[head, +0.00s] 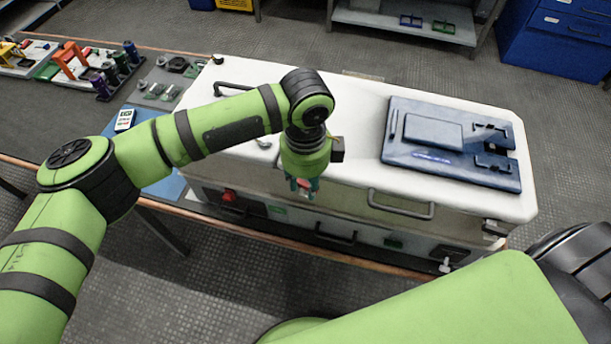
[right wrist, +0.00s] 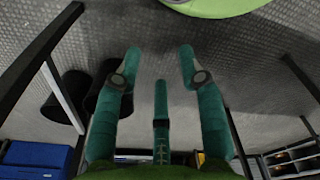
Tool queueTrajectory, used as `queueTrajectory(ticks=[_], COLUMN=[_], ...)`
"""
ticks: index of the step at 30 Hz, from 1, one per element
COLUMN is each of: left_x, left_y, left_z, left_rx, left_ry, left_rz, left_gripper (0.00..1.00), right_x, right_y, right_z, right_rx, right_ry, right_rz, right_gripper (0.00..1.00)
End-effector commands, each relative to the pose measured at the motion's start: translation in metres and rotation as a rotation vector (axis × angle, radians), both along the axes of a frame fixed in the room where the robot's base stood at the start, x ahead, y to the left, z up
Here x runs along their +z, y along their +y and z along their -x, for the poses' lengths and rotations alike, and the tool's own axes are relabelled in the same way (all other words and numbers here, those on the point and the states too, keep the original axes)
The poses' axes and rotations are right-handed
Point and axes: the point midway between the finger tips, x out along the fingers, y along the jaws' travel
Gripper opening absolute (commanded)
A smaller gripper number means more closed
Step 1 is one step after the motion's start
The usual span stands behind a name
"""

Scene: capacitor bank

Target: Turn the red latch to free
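The capacitor bank is a long white cabinet (head: 345,115) on a bench in the head view. My left gripper (head: 303,188) points down at the upper front edge of the cabinet, near its middle. A small red part, which looks like the red latch (head: 304,183), shows between its teal fingers. Most of that part is hidden, so its turn and whether the fingers press on it cannot be told. My right gripper (right wrist: 160,62) shows in the right wrist view with its teal fingers spread and nothing between them, over the floor.
A blue panel (head: 430,168) lies on the cabinet's right top. A front handle (head: 400,208) sticks out right of my left gripper. A red knob (head: 229,196) sits low on the front left. Tools and small parts (head: 118,62) lie on the bench at left. A blue drawer cabinet (head: 560,35) stands behind.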

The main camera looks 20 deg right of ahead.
Motion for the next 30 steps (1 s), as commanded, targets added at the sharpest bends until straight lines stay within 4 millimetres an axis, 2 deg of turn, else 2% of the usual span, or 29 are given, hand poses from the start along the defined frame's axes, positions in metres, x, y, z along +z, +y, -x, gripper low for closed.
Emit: queueTrajectory(ticks=[2,4,5,6,7,12,15,19,28,29,30], left_x=[0.000,0.000,0.000,0.000,0.000,0.000,0.003,0.003,0.000,0.000,0.000], left_y=[0.000,0.000,0.000,0.000,0.000,0.000,0.000,0.000,0.000,0.000,0.000], left_z=[0.000,0.000,0.000,0.000,0.000,0.000,0.001,0.001,0.000,0.000,0.000], left_rx=[0.000,0.000,0.000,0.000,0.000,0.004,0.059,0.153,0.176,0.176,0.176], left_ry=[0.000,0.000,0.000,0.000,0.000,0.001,0.005,0.004,0.000,0.000,0.000], left_rz=[0.000,0.000,0.000,0.000,0.000,0.001,0.000,-0.002,-0.002,-0.002,-0.002], left_gripper=[0.31,0.31,0.27,0.11,0.00,0.00,0.00,0.00,0.00,0.25,0.31], right_x=[0.001,0.001,0.001,0.001,0.000,0.000,0.010,0.020,0.018,0.019,0.019], right_y=[0.001,0.001,0.001,0.001,0.001,0.000,-0.001,-0.001,0.000,0.000,0.000], right_z=[-0.015,-0.018,-0.017,-0.015,-0.013,0.007,0.014,0.015,0.005,0.004,0.004], right_rx=[0.000,0.001,0.001,0.001,0.001,0.001,0.001,0.001,0.001,0.002,0.002], right_ry=[-0.024,-0.029,-0.028,-0.024,-0.020,0.011,0.025,0.025,0.009,0.007,0.006], right_rz=[-0.002,-0.003,-0.003,-0.002,-0.001,0.000,0.002,0.002,0.001,0.001,0.000], right_gripper=[0.40,0.40,0.40,0.40,0.40,0.40,0.40,0.40,0.40,0.40,0.40])
